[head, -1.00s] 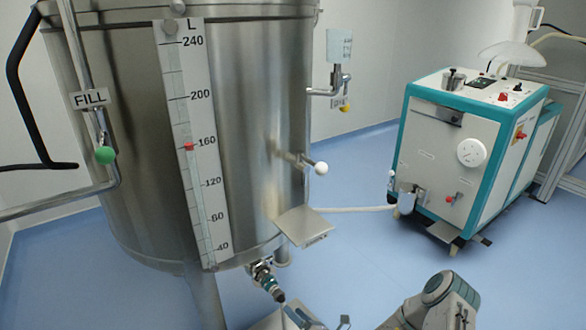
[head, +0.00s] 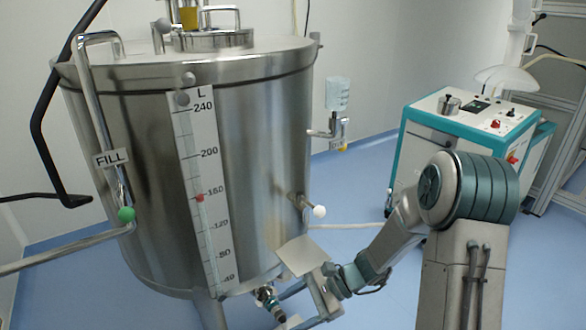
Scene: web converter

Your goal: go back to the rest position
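My arm rises at the lower right, bent at a large grey-and-teal joint (head: 440,190). Its forearm slopes down to the left. My gripper (head: 288,311) is low at the bottom centre, just right of the tank's bottom outlet valve (head: 266,298). Its two fingers look spread apart, pointing left, with nothing seen between them. The fingertips are small and close to the picture's lower edge, and I cannot tell whether they touch the valve. The steel tank (head: 250,150) stands behind, with a litre scale (head: 203,190) and a red marker (head: 199,198).
A tilted metal plate (head: 303,256) sits just above my gripper. A white-knobbed valve (head: 319,211) sticks out from the tank's right side. A fill pipe with a green knob (head: 127,214) is at left. A white-and-teal machine (head: 425,150) stands behind my arm. Blue floor (head: 350,205) lies between.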

